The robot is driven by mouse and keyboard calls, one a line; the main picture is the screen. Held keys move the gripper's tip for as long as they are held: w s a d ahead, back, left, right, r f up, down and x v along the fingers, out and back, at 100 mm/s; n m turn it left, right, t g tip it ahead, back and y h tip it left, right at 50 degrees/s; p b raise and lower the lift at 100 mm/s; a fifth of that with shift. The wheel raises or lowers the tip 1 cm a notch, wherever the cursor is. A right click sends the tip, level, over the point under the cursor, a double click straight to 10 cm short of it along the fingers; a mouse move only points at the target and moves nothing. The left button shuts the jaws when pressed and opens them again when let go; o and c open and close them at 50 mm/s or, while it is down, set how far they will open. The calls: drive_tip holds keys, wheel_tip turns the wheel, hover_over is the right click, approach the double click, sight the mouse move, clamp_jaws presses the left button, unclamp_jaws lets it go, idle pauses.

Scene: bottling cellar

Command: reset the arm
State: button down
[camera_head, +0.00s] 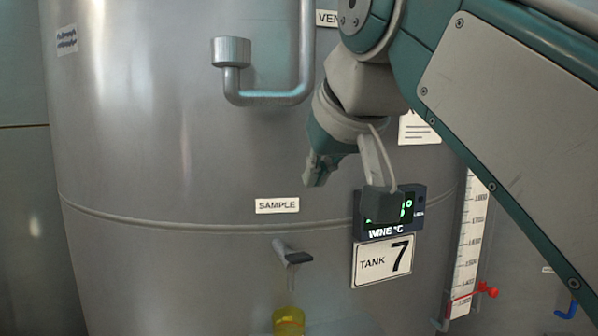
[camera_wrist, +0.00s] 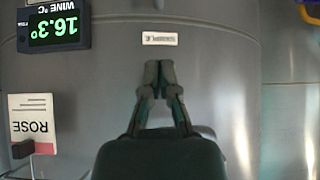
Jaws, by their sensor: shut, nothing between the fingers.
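My gripper (camera_head: 318,174) hangs in front of the steel tank (camera_head: 170,130), above and to the right of the SAMPLE label. In the wrist view my gripper (camera_wrist: 159,78) has its two fingers together at the tips, with nothing between them. My arm comes in from the upper right of the head view and bends down at the wrist.
A sample tap (camera_head: 292,252) sits above a yellow vessel (camera_head: 288,320). A temperature display (camera_head: 408,208) is partly covered by my wrist; it reads 16.3 in the wrist view (camera_wrist: 54,28).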

drive_tip(key=shift+a+f, duration=0.1)
drive_tip(key=s+d+f+m+g, duration=0.1)
drive_tip(key=s+d+f, duration=0.2)
drive_tip(key=f, duration=0.9)
drive_tip(key=s+d+f+m+g+h, duration=0.1)
drive_tip(key=s+d+f, duration=0.3)
drive_tip(key=f, duration=0.8)
drive_tip(key=s+d+f+m+h, duration=0.1)
drive_tip(key=s+d+f, duration=0.2)
drive_tip(key=f, duration=0.9)
drive_tip(key=shift+s+d+f+g, duration=0.15)
drive_tip(key=shift+s+g, duration=0.25)
drive_tip(key=shift+s, duration=0.05)
